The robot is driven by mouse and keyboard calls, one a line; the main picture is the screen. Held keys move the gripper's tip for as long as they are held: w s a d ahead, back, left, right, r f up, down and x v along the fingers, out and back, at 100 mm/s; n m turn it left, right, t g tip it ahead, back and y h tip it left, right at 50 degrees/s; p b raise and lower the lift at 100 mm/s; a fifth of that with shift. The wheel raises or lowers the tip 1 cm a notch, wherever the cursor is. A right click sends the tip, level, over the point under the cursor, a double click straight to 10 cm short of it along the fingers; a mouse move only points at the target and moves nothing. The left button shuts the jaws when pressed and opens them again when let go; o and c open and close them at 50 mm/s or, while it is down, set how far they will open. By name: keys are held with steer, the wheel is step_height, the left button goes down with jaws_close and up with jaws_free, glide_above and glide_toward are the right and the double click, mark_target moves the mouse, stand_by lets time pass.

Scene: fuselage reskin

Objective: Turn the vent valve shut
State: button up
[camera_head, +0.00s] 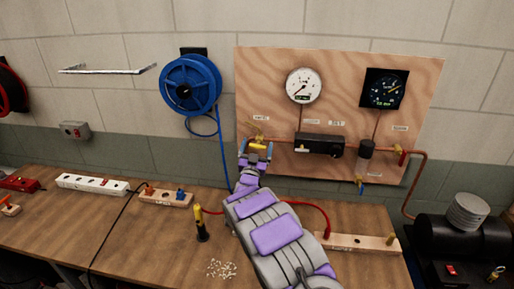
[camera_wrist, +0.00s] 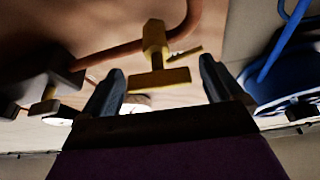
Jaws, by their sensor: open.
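The vent valve (camera_head: 257,146) is a small brass-yellow fitting with a crossbar handle, at the lower left of the wooden panel on a copper pipe. In the wrist view the valve's T-shaped handle (camera_wrist: 160,79) lies between the two dark fingers, with a visible gap on each side. My gripper (camera_head: 255,154) is open right at the valve; it also shows in the wrist view (camera_wrist: 161,68). I cannot tell whether a finger touches the handle. A thin yellow lever or pointer (camera_wrist: 186,54) sits just beside the valve stem.
The wooden panel (camera_head: 270,80) carries a white gauge (camera_head: 303,86), a dark gauge (camera_head: 384,89), a black regulator block (camera_head: 319,145) and copper piping. A blue hose reel (camera_head: 190,85) hangs to the left. The workbench (camera_head: 130,225) below holds power strips, a yellow-black tool (camera_head: 201,223) and a red hose.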

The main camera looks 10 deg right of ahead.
steer(key=shift+w+r, duration=0.1)
steer(key=shift+w, duration=0.1)
steer(key=shift+c, duration=0.3)
steer(key=c, duration=1)
